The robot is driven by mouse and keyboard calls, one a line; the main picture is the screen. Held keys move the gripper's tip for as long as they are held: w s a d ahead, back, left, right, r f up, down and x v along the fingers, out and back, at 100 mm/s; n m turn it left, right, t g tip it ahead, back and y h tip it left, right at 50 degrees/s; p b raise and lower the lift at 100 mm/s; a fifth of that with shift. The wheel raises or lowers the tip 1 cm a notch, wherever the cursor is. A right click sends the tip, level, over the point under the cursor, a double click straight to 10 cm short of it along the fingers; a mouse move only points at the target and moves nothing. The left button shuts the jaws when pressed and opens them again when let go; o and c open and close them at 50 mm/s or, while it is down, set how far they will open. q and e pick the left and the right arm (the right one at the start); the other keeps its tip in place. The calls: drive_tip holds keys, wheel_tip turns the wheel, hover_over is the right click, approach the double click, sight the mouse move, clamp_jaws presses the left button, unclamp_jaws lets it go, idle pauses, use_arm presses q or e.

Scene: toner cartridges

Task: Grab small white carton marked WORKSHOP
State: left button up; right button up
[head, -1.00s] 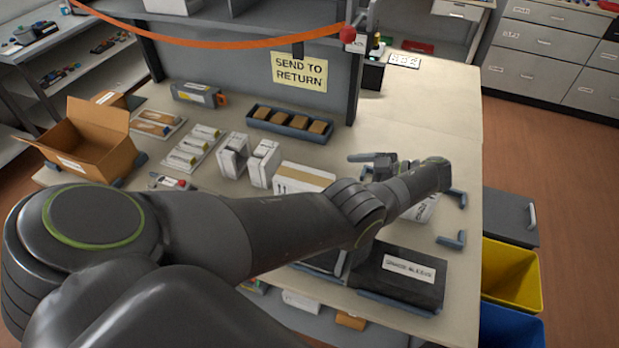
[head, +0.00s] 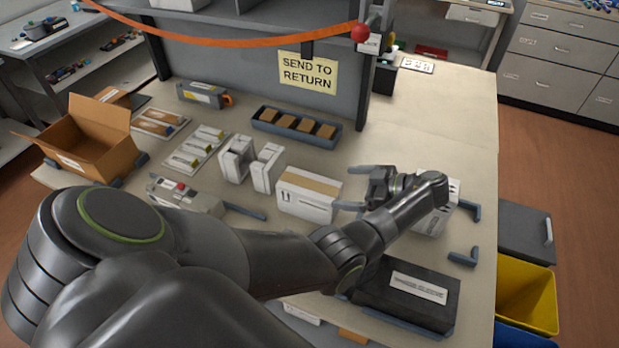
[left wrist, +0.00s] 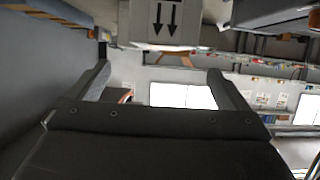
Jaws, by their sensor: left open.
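A small white carton with brown tape and arrow marks (head: 310,195) stands on the table, its front uncovered. Another white carton (head: 434,221) stands to its right, partly hidden behind my left forearm. I cannot read the word WORKSHOP on either. My left gripper (head: 350,187) is open and empty, its fingers pointing left at the right end of the taped carton. In the left wrist view, a white carton face with two arrows (left wrist: 165,25) shows at the top, beyond the open fingers of my left gripper (left wrist: 158,78). My right gripper is not in view.
Two white packs (head: 252,165) stand left of the taped carton. A tray of brown boxes (head: 262,137) lies behind. A black box (head: 408,292) is near the front edge. An open cardboard box (head: 95,150) is far left. The back right tabletop (head: 445,110) is clear.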

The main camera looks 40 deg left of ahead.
sight(315, 185)
use_arm(q)
drive_tip(key=b+x, duration=0.2)
drive_tip(key=x, duration=0.2)
drive_tip(key=shift+b, duration=0.4)
drive_tip(key=b+x, duration=0.4)
drive_tip(key=shift+s+a+f, duration=0.1)
drive_tip(key=shift+a+f, duration=0.1)
drive_tip(key=shift+f, duration=0.1)
drive_tip(key=shift+s+a+b, duration=0.1)
drive_tip(key=shift+a+b, duration=0.3)
drive_tip(key=shift+a, duration=0.05)
drive_tip(key=shift+r, duration=0.1)
drive_tip(key=c, duration=1.7)
drive_tip(key=shift+r, duration=0.1)
